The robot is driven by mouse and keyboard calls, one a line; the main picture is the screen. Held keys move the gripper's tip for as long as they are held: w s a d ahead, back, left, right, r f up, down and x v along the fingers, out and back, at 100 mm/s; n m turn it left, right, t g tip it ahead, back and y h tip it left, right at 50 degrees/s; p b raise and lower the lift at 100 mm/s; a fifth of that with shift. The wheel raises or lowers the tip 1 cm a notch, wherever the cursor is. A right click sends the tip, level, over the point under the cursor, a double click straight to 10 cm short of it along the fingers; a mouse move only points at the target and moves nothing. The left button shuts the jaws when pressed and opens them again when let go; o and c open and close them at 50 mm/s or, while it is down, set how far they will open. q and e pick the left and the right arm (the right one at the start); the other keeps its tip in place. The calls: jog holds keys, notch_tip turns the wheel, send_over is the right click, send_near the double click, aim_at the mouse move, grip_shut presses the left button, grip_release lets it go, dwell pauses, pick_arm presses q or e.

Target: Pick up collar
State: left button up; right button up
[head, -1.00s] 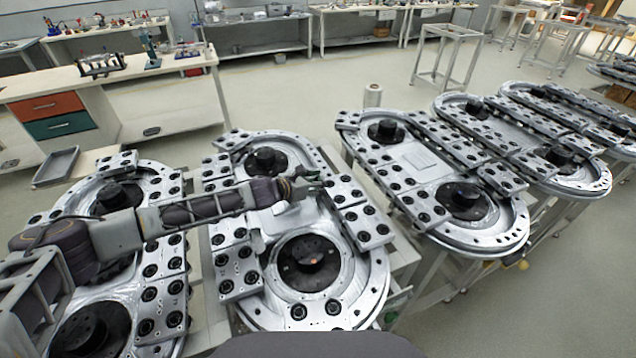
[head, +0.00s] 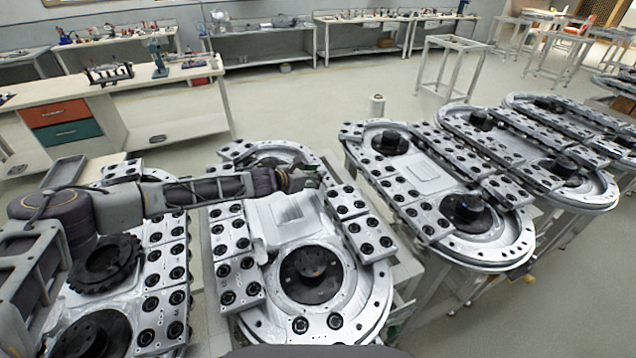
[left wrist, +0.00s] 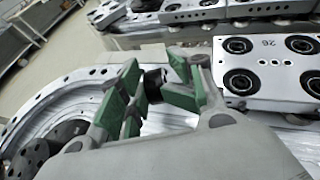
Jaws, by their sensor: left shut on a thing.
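My left gripper (head: 304,178) reaches in from the left over the far half of the middle ring track (head: 375,290). In the left wrist view its green-padded fingers (left wrist: 156,88) are closed around a small black part, the collar (left wrist: 154,80), of which only a piece shows between the pads. In the head view the collar cannot be made out against the dark gripper. A black hub (head: 310,272) stands in the near ring of this track. The far ring's centre is mostly hidden by my arm. My right gripper is not in view.
More ring tracks (head: 425,180) with black hubs stand on frames to the right. A grey tray (head: 64,172) lies at the left. A workbench with red and green drawers (head: 60,122) stands behind. The floor between benches and tracks is open.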

pick_arm(q)
jog(key=shift+w+a+r, duration=0.55)
jog(key=shift+w+r, duration=0.25)
jog(key=shift+w, duration=0.55)
jog(key=shift+w+a+r, duration=0.6)
jog(key=shift+w+r, duration=0.2)
jog(key=shift+w, duration=0.6)
jog(key=shift+w+a+r, duration=0.55)
jog(key=shift+w+r, duration=0.25)
jog(key=shift+w, duration=0.55)
